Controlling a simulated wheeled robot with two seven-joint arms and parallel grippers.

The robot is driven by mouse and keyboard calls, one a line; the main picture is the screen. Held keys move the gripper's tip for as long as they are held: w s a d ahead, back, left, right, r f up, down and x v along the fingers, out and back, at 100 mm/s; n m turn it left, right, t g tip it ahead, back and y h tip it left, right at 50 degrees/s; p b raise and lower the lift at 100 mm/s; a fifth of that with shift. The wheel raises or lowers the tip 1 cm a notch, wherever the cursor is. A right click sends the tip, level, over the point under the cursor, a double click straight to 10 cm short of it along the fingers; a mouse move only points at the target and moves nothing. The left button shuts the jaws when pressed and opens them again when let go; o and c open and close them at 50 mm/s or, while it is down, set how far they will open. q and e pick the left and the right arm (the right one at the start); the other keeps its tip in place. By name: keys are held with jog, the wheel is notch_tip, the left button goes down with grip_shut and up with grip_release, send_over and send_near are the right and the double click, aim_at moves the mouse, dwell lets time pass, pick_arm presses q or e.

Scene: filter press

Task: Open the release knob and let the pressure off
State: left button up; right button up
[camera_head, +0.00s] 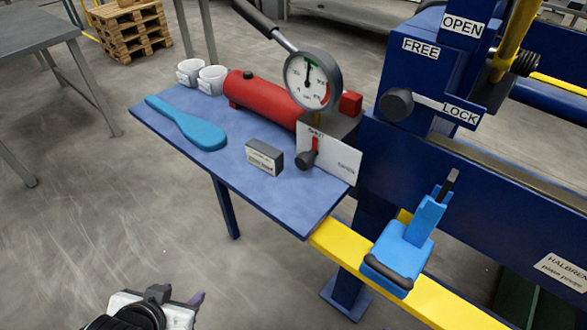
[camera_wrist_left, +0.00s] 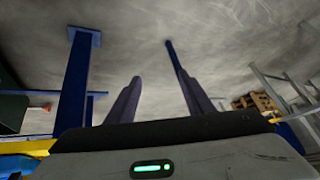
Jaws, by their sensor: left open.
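The release knob (camera_head: 304,161) is dark, with a red pointer (camera_head: 314,144) rising from it toward a label that seems to read SHUT. It sits before a white plate (camera_head: 338,160) whose right-hand label is too small to read surely. A round pressure gauge (camera_head: 309,81) stands above a red cylinder (camera_head: 268,101); its needle points about straight up, near a green mark. My left gripper (camera_head: 178,297) is low at the bottom left, well below and apart from the knob. It is open and empty; its two fingers also show apart in the left wrist view (camera_wrist_left: 160,88). My right gripper is out of view.
A blue press frame with a FREE/LOCK knob (camera_head: 397,105) stands right, above a yellow rail (camera_head: 440,300).

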pick_arm(q)
jog(key=w+r+m+t, duration=0.3)
jog(key=w+r+t, duration=0.7)
jog(key=w+r, duration=0.6)
jog(key=w+d+r+m+t+h, duration=0.1)
jog(key=w+d+r+m+h, duration=0.1)
jog(key=d+m+h, duration=0.5)
jog(key=m+g+h, duration=0.5)
jog(key=m+h, duration=0.1)
jog(key=h, duration=0.1)
send_near(300, 164)
jog(key=x, duration=0.8)
jog(key=shift+w+d+r, duration=0.1)
jog(key=shift+w, duration=0.1)
